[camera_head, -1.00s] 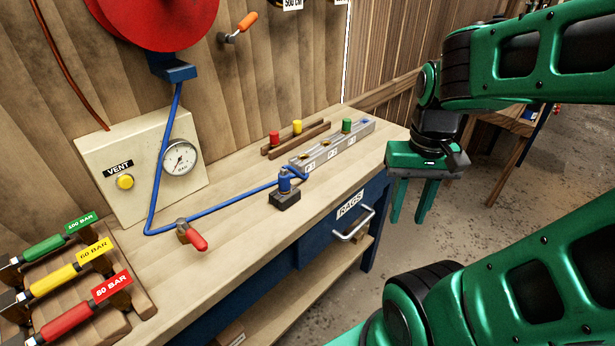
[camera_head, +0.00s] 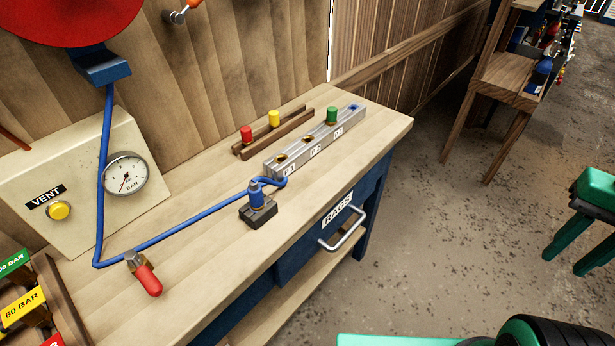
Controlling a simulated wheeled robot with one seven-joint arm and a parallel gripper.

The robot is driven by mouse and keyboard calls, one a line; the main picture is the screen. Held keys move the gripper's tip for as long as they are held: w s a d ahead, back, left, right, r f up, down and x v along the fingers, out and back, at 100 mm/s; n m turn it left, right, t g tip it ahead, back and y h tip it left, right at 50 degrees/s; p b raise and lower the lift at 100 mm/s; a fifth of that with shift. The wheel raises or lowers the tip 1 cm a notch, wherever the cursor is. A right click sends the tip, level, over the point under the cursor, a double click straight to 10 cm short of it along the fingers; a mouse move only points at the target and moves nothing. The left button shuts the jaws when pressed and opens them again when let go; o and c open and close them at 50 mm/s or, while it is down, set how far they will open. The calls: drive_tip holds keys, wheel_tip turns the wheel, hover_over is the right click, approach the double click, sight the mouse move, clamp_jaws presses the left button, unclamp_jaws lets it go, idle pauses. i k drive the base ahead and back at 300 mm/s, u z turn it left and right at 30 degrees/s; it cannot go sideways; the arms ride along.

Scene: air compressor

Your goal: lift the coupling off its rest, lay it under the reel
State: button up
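A blue coupling (camera_head: 257,194) stands upright on a small dark block, its rest (camera_head: 259,213), on the bench. A blue hose (camera_head: 185,229) runs down from the red reel (camera_head: 72,12), bends on the bench and loops to the coupling. The reel hangs on the wooden wall at the upper left, with a blue bracket (camera_head: 102,66) below it. My gripper (camera_head: 570,263) is at the right edge, over the floor and well away from the bench. Its two fingers point down, apart, with nothing between them. Part of it is cut off by the frame.
A metal block with sockets (camera_head: 315,144) holds a green plug; a wooden rack (camera_head: 288,134) holds red and yellow ones. A red-handled fitting (camera_head: 146,276) lies by the hose. A gauge panel (camera_head: 82,180) stands left. The bench top (camera_head: 200,270) is mostly bare in front.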

sight(255, 190)
drive_tip(key=z, duration=0.35)
drive_tip(key=k, duration=0.8)
drive_tip(key=u, duration=1.9)
drive_tip(key=i, duration=0.5)
drive_tip(key=u, duration=0.1)
